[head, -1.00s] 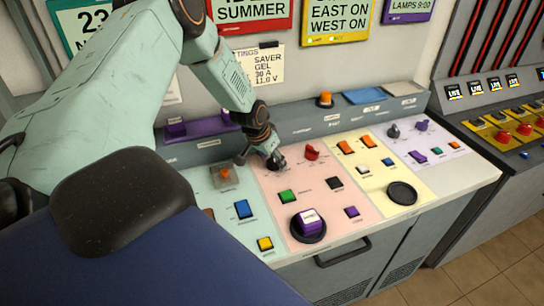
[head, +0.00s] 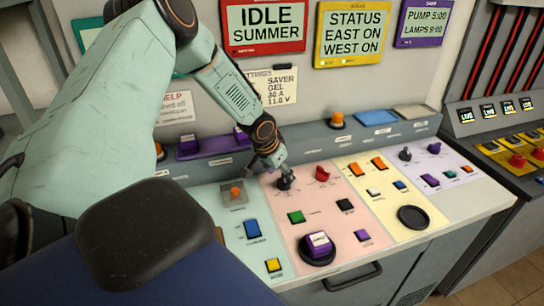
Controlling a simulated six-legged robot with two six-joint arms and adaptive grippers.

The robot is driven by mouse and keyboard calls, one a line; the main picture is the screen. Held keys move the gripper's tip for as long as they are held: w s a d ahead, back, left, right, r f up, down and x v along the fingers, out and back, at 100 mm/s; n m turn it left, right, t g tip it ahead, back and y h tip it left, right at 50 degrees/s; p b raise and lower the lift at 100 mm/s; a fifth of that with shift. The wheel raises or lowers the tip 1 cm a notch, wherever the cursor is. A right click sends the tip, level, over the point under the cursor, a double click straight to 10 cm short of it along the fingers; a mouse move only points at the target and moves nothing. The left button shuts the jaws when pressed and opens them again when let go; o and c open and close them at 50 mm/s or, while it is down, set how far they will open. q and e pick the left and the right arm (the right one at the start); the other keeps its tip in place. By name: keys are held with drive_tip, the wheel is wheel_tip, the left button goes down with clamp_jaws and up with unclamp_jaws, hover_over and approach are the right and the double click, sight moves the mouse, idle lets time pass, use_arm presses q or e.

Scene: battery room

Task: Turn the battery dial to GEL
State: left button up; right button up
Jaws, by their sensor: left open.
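A black dial (head: 285,181) stands on the pink panel section, and a red dial (head: 323,173) stands to its right. Their labels are too small to read, so I cannot tell for sure which is the battery dial or where it points. My left gripper (head: 273,163) is open, just behind and above the black dial. Its fingers are small and dark here, and I cannot tell whether they touch the dial. A wall note (head: 276,88) reads SAVER, GEL, 30 A, 11.0 V. My right gripper is out of view.
Near the dials are a green button (head: 296,217), a black switch (head: 345,205) and a purple block (head: 318,243) on a round black base. An orange knob (head: 235,192) stands left. A raised grey ledge (head: 300,139) runs behind the panel.

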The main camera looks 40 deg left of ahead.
use_arm(q)
drive_tip(key=v, duration=0.8)
drive_tip(key=shift+r, duration=0.2)
drive_tip(key=shift+s, duration=0.1)
drive_tip(key=shift+a, duration=0.1)
drive_tip(key=m+g+b, duration=0.1)
drive_tip(key=g+b, duration=0.3)
drive_tip(key=b, duration=0.4)
hover_over(282, 177)
wheel_tip(282, 177, down, 4)
drive_tip(key=shift+r, duration=0.25)
drive_tip(key=shift+d+m, duration=0.3)
drive_tip(key=shift+w+f, duration=0.2)
drive_tip(key=shift+f, duration=3.6)
drive_tip(key=shift+c, duration=0.2)
